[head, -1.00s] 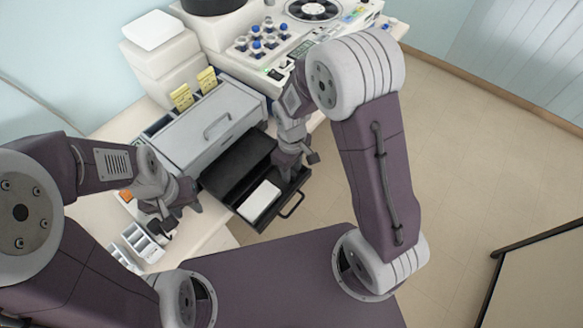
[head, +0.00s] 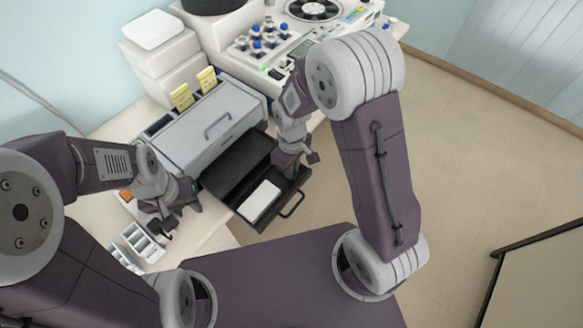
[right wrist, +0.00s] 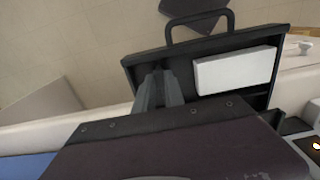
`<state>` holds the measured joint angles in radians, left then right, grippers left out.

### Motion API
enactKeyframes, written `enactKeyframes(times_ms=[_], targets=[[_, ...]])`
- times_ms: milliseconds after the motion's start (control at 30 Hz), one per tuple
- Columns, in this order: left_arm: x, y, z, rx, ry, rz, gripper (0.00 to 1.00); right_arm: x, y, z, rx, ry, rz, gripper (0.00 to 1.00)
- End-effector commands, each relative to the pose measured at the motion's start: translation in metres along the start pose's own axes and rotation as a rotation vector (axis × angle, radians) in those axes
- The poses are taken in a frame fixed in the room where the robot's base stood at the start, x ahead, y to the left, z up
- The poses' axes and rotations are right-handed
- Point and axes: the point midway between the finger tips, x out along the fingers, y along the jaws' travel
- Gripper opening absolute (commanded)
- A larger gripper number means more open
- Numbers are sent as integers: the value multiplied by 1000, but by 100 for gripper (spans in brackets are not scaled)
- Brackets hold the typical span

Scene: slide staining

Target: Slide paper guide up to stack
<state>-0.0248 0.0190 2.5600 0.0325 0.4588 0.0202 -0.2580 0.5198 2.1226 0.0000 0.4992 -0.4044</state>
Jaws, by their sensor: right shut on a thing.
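A black tray (head: 243,217) is pulled out of the front of a grey box-shaped machine (head: 200,125). A white paper stack (head: 260,201) lies flat in it. My right gripper (head: 287,172) reaches down into the tray to the right of the stack. In the right wrist view its fingers (right wrist: 158,90) are close together at the left of the stack (right wrist: 235,71), with a gap between. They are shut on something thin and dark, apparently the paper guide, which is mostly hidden. My left gripper (head: 180,222) is open and empty over the table, left of the tray.
The tray's handle (head: 293,205) sticks out over the floor. A white divided holder (head: 143,243) stands at the table's front left. White boxes (head: 160,55) and a device with blue-capped bottles (head: 257,44) stand behind. Yellow-tabbed packets (head: 182,97) stand behind the machine.

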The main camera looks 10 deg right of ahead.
Motion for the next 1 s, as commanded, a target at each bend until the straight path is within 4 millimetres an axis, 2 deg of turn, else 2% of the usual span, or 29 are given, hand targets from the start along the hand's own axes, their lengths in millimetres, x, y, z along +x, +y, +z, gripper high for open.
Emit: enactKeyframes(times_ms=[767,867,1000], targets=[[0,0,0,0,0,0,36,0,0,0,0,0,0,0],[-1,0,0,0,0,0,36,0,-5,0,-3,0,0,0],[-3,0,0,0,0,0,36,-1,-23,0,-4,-1,-1,0]])
